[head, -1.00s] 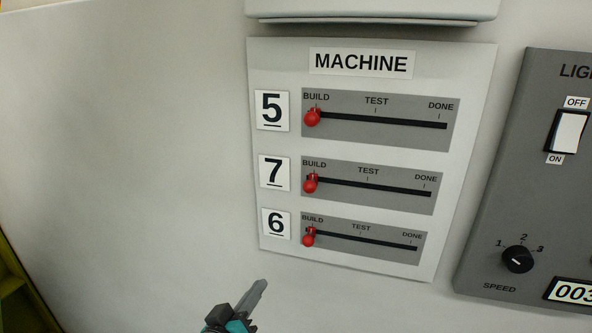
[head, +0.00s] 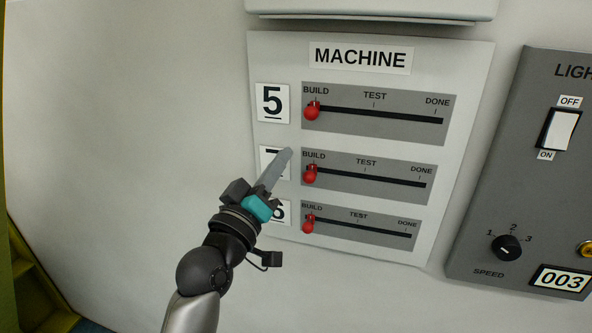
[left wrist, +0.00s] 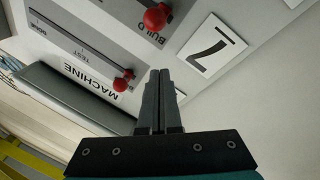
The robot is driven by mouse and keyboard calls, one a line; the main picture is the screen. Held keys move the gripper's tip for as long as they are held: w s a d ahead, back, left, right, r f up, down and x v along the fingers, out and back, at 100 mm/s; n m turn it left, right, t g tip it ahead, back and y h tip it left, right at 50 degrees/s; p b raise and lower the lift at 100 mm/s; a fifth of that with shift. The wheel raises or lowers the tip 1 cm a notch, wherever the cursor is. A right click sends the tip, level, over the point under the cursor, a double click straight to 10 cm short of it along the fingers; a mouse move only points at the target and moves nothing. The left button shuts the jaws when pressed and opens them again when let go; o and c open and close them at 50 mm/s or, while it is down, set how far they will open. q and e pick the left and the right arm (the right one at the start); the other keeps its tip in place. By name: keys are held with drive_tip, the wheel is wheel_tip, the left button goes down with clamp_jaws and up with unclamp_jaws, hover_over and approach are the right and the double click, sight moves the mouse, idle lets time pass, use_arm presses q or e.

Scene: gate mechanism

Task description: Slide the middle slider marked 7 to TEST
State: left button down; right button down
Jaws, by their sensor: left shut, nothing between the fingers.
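The slider marked 7 is the middle row, and its red knob (head: 310,174) stands at BUILD, the left end of its dark slot (head: 375,181). TEST is marked near the middle of the slot. In the left wrist view, which is turned over, the knob (left wrist: 155,17) and the 7 plate (left wrist: 210,48) show above my fingers. My left gripper (head: 287,154) is shut and empty, its tip just left of the row-7 BUILD label. It covers much of the 7 plate in the head view. It looks apart from the knob. The shut fingers (left wrist: 160,75) also show in the left wrist view.
Row 5's knob (head: 312,111) above and row 6's knob (head: 308,226) below both stand at BUILD. A grey panel with a light switch (head: 563,130) and speed dial (head: 507,247) is at right. Bare wall lies at left.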

sight(310, 175)
use_arm(q)
drive_tip(key=x, duration=0.2)
drive_tip(key=shift+w+d, duration=0.2)
drive_tip(key=shift+w, duration=0.05)
drive_tip(key=shift+s+d+f, duration=0.25)
drive_tip(key=shift+s+f, duration=0.05)
drive_tip(key=shift+f, duration=0.3)
drive_tip(key=shift+s+d+f, duration=0.25)
drive_tip(key=shift+d+f, duration=0.05)
drive_tip(key=shift+f, duration=0.3)
drive_tip(key=shift+s+d+f, duration=0.2)
drive_tip(key=shift+d+f, duration=0.05)
drive_tip(key=shift+f, duration=0.15)
